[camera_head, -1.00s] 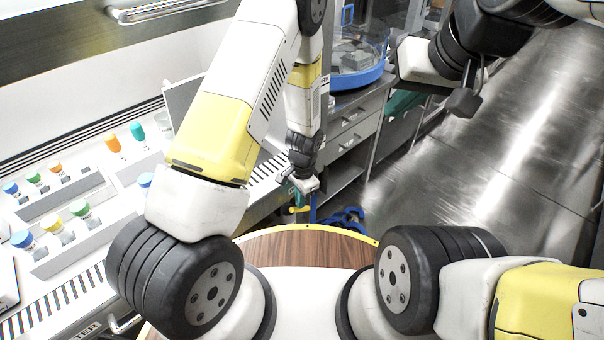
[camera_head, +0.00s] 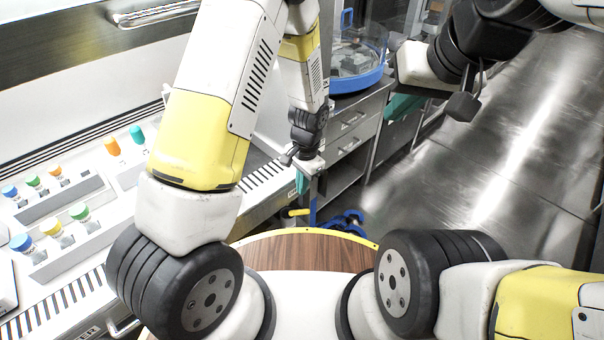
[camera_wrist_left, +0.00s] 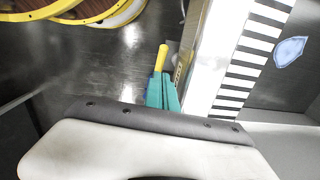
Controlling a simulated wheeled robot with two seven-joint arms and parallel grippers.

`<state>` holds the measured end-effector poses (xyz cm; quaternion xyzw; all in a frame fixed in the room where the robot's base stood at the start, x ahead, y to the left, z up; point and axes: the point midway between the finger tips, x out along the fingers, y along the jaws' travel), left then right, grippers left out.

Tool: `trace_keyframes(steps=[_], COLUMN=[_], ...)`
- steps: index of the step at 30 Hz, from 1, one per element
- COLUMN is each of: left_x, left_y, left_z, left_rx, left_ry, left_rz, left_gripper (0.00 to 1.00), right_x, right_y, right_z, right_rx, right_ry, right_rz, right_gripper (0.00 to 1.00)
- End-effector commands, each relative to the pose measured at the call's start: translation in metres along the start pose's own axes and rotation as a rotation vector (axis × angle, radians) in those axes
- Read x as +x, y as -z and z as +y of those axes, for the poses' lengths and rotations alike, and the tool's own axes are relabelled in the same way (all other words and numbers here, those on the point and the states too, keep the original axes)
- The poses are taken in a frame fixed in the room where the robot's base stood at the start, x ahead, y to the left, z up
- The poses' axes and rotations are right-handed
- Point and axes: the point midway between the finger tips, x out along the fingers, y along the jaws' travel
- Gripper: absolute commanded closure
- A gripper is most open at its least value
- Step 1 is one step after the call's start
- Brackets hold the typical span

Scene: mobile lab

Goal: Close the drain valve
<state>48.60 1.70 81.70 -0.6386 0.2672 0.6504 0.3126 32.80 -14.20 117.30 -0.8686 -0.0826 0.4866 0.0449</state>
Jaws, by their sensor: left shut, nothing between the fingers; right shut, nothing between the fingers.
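The drain valve shows by its yellow handle (camera_head: 298,212), low beside the right end of the white bench. In the left wrist view the yellow handle (camera_wrist_left: 161,58) stands just past the fingertips. I cannot tell whether they touch. The valve body is mostly hidden. My left gripper (camera_head: 300,186) has teal fingers, is shut and empty, and points down just above the handle. Its fingers also show in the left wrist view (camera_wrist_left: 163,92), partly hidden by the wrist housing. My right gripper (camera_head: 400,107) is shut and empty, held up at the right, away from the valve.
The white bench (camera_head: 110,225) with coloured-capped bottles (camera_head: 112,146) fills the left. A grey drawer cabinet (camera_head: 352,140) stands behind the left gripper. A blue object (camera_head: 345,219) is on the floor near the valve. The shiny floor (camera_head: 490,170) at right is clear.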

Motion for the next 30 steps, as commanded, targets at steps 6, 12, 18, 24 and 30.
trace_keyframes(steps=[6,12,18,24,30], left_x=[-0.007,-0.019,-0.033,-0.043,-0.038], left_y=[0.014,0.028,0.042,0.049,0.048], left_z=[0.0,0.0,0.002,0.003,0.002], left_rx=[-0.412,-0.907,-1.399,-1.696,-1.769], left_ry=[0.039,0.118,0.224,0.296,0.314], left_rz=[-0.05,-0.083,-0.071,-0.04,-0.031], left_gripper=[1.0,1.0,1.0,1.0,1.0], right_x=[0.0,0.0,0.0,0.0,0.0], right_y=[0.0,0.0,0.0,0.0,0.0], right_z=[0.0,0.0,0.0,0.0,0.0], right_rx=[0.0,0.0,0.0,0.0,0.0], right_ry=[0.0,0.0,0.0,0.0,0.0], right_rz=[0.0,0.0,0.0,0.0,0.0], right_gripper=[1.0,1.0,1.0,1.0,1.0])
